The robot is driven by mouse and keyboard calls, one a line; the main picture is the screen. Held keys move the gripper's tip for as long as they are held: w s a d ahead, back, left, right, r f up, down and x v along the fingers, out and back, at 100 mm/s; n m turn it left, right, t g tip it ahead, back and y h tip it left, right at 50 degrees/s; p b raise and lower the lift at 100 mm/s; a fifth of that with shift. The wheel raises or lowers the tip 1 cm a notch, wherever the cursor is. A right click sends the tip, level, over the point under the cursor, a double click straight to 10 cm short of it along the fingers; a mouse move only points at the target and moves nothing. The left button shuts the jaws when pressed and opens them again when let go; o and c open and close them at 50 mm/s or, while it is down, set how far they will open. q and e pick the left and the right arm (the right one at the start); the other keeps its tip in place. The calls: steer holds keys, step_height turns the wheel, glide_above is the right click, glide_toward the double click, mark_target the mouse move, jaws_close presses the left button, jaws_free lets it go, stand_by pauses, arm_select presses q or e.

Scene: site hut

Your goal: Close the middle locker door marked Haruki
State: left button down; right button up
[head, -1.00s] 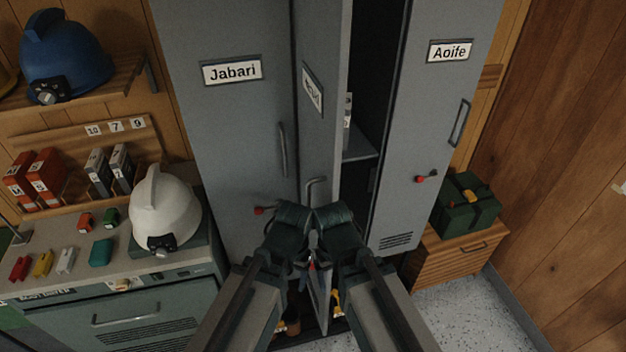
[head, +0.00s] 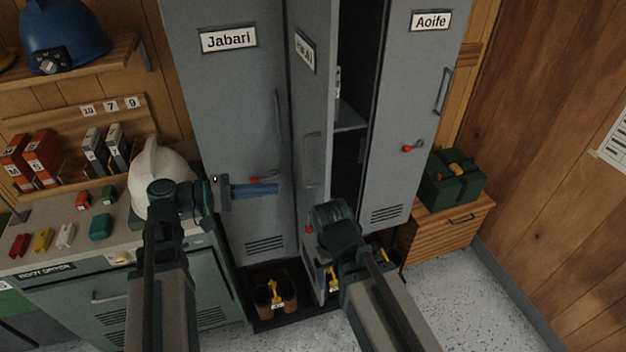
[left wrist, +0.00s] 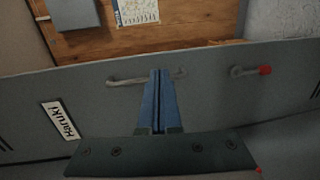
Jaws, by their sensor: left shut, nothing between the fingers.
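The middle locker door (head: 314,115) stands ajar, jutting toward me between the Jabari and Aoife doors. Its name plate (head: 305,52) is steeply angled in the head view; the left wrist view shows the plate reading Haruki (left wrist: 63,121). The door's handle (head: 311,160) also shows in the left wrist view (left wrist: 125,81). My left gripper (head: 276,189) is shut and empty, its blue fingers in front of the Jabari door, left of the open door's outer face. In the left wrist view the fingers overlap the handle; contact cannot be told. My right wrist is low beside the door; its fingers are hidden.
The Jabari door (head: 228,110) and Aoife door (head: 415,120) look shut. A white helmet (head: 150,165) sits on the bench at left, close to my left arm. A green box (head: 452,185) stands on a wooden cabinet at right. Boots (head: 275,292) stand below the lockers.

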mark_target(324, 164)
arm_select(q)
step_height(324, 164, up, 3)
steer(key=a+t+h, duration=0.1)
steer(key=a+t, duration=0.1)
steer(key=a, duration=0.1)
steer(key=shift+n+g, duration=0.3)
steer(key=shift+g, duration=0.1)
steer(key=x, duration=1.3)
steer(key=shift+w+d, duration=0.2)
steer(key=shift+d, duration=0.1)
steer(key=shift+w+d, duration=0.1)
steer(key=shift+d, duration=0.2)
steer(key=shift+d, duration=0.1)
